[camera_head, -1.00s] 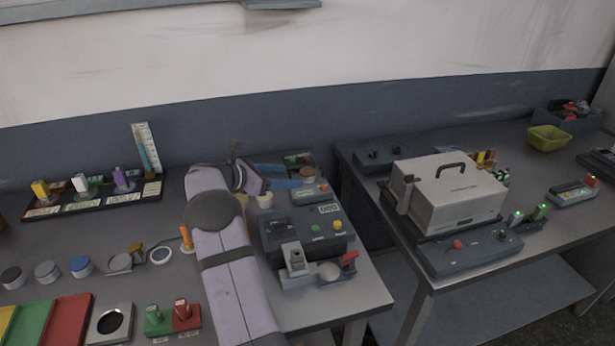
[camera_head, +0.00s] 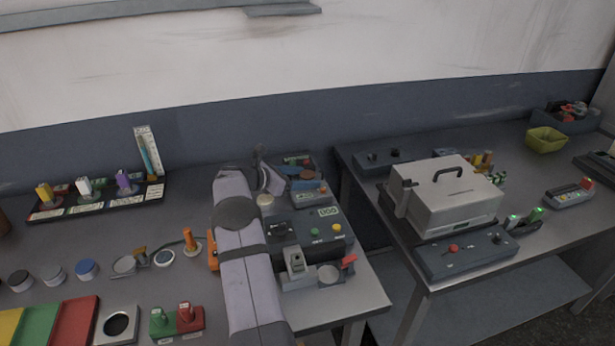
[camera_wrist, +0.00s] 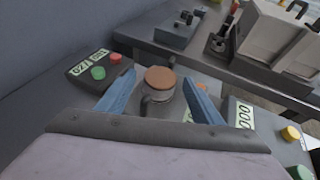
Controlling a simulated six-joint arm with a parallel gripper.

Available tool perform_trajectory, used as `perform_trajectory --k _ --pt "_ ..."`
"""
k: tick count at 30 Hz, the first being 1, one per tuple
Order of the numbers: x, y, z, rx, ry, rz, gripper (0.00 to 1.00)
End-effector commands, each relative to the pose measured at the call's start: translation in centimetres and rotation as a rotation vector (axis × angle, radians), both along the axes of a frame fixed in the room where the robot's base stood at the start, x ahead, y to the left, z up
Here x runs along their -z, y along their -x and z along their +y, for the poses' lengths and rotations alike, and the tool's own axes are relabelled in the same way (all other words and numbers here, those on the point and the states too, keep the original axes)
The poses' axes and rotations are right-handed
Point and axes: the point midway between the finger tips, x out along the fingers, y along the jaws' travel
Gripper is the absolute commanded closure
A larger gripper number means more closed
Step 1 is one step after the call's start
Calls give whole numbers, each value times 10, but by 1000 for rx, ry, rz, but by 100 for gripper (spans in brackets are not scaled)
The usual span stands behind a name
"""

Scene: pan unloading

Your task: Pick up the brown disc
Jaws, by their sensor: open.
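The brown disc (camera_wrist: 160,77) lies flat on top of a small round grey holder (camera_wrist: 158,104) in the wrist view. In the head view, the brown disc (camera_head: 308,174) shows small at the back of the middle table, just right of my wrist. My gripper (camera_wrist: 160,80) is open, with one blue finger on the left of the disc and one on the right. A gap shows between the disc and each finger, and nothing is held. In the head view my arm hides part of the table beside the disc.
A dark box with green and red buttons (camera_wrist: 98,72) stands left of the disc in the wrist view. A box with a number display (camera_wrist: 243,115) stands close on the right. A grey case (camera_head: 448,195) stands on the right table, across a gap.

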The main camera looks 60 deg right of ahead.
Motion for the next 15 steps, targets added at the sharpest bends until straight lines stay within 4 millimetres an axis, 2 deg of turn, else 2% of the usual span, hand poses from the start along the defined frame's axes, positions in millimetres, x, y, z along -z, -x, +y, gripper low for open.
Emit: perform_trajectory --k 5,9,11,12,15 --pt "0 0 0 -1 0 0 42" --pt "0 0 0 -1 0 0 75" --pt "0 0 0 -1 0 0 88" --pt "-1 0 0 -1 1 -1 92" --pt "-1 0 0 -1 1 -1 92"
